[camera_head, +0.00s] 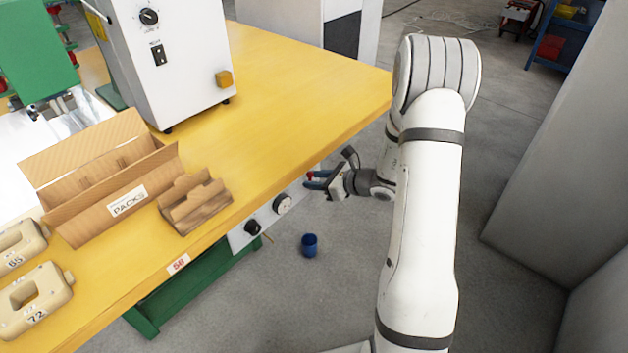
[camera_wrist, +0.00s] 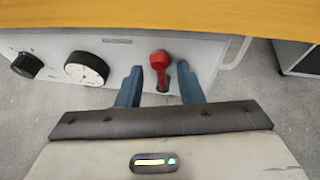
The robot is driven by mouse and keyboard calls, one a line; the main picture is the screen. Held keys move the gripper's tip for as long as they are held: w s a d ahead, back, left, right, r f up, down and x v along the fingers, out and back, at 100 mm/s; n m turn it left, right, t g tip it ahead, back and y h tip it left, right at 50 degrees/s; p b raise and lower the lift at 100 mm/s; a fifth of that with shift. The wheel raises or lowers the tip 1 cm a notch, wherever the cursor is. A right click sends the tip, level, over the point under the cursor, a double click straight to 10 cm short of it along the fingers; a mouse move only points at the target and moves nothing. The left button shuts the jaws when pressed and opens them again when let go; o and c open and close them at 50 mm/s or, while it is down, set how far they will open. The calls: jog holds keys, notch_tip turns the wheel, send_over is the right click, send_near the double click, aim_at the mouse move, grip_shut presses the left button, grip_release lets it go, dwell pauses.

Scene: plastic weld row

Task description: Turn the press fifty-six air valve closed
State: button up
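The red valve handle (camera_wrist: 160,62) sits on a light panel (camera_wrist: 205,58) under the yellow table's front edge. In the wrist view its red stem points down from a rounded red top. My gripper (camera_wrist: 160,80) is open, with one blue finger on each side of the handle. A gap shows on the left; the right finger is close, and I cannot tell whether it touches. In the head view my gripper (camera_head: 317,180) is at the panel's right end, below the table edge, with a bit of red (camera_head: 310,176) between its fingers.
A white gauge (camera_wrist: 87,68) and a black knob (camera_wrist: 27,65) are left of the handle. The yellow table (camera_head: 300,75) overhangs the panel. It bears a cardboard PACKS box (camera_head: 160,178) and a white machine (camera_head: 185,75). A blue cup (camera_head: 309,245) stands on the floor.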

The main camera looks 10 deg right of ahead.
jog(key=shift+s, duration=0.1)
jog(key=p+v, duration=0.1)
jog(key=v, duration=0.6)
jog(key=shift+s+d+r, duration=0.2)
jog(key=shift+d, duration=0.05)
jog(key=s+a+r+n+g+h+p, duration=0.1)
jog(key=s+a+r+n+g+p, duration=0.35)
jog(key=s+r+n, duration=0.4)
jog(key=s+a+r+n+g+h+p, duration=0.1)
jog(key=s+a+r+n+g+p, duration=0.4)
jog(key=r, duration=0.7)
jog(key=s+d+r+n+t+h+p, duration=0.3)
jog(key=s+r+n+h+p, duration=0.4)
jog(key=s+r+n+p, duration=0.3)
notch_tip(320, 180, up, 5)
jog(key=n, duration=0.3)
jog(key=shift+h, duration=0.4)
